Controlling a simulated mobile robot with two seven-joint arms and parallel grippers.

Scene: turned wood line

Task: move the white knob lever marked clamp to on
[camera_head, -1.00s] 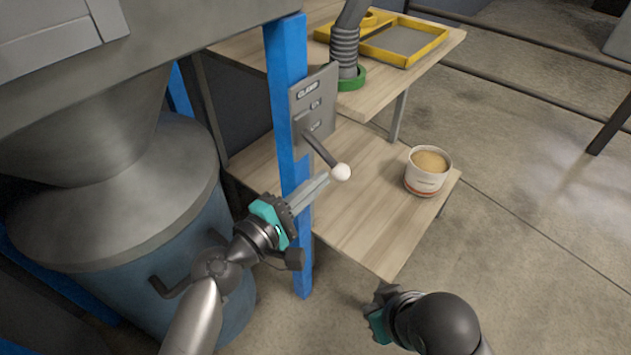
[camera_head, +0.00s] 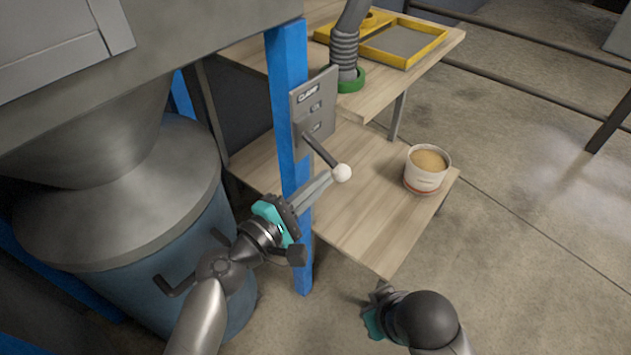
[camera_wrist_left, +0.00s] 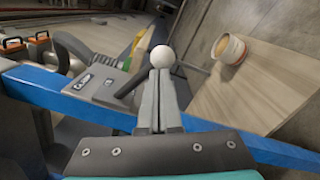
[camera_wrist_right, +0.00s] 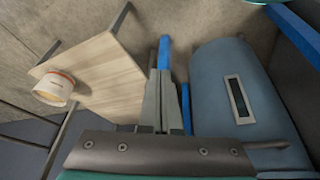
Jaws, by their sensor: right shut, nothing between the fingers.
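The white knob (camera_head: 342,173) tips a dark lever that slants down and out from a grey plate (camera_head: 315,100) on the blue post. The plate's top label reads CLAMP; two smaller labels sit below it, too blurred to read surely. The lever is at the plate's lower part. My left gripper (camera_head: 328,178) is shut, its fingertips right beside the knob. In the left wrist view the knob (camera_wrist_left: 163,57) shows just beyond the tips; I cannot tell whether they touch. My right gripper (camera_wrist_right: 160,72) is shut and empty, low at the front, its fingers mostly hidden in the head view.
The blue post (camera_head: 288,80) carries the plate. A lower wooden shelf (camera_head: 370,225) behind the lever holds a white tub (camera_head: 424,180). A yellow tray (camera_head: 440,48) and a grey hose (camera_head: 345,55) are above. A large blue drum (camera_head: 170,250) stands left.

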